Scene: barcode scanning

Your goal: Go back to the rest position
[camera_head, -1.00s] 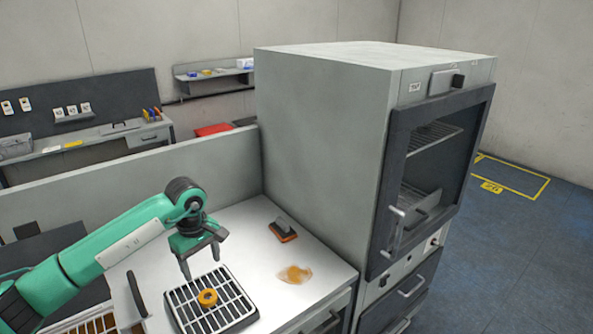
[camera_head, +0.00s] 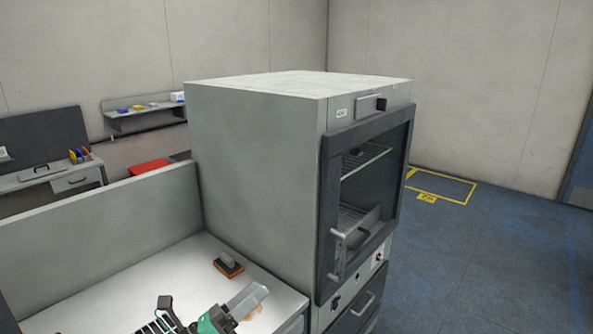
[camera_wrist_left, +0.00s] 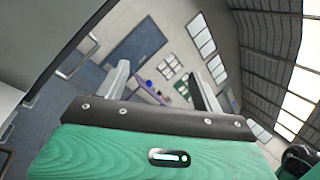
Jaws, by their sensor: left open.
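My left gripper (camera_wrist_left: 158,75) is open in the left wrist view. Its two grey fingers are well apart with nothing between them, and it faces out into the room. My right gripper is in neither view.
A tall grey cabinet (camera_head: 255,150) with a dark-framed glass door and handle stands right of the worktop. A block with an orange base (camera_head: 228,265) lies on the worktop near an orange-brown stain. A low grey partition (camera_head: 110,230) runs behind. Open blue floor (camera_head: 480,260) lies at right.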

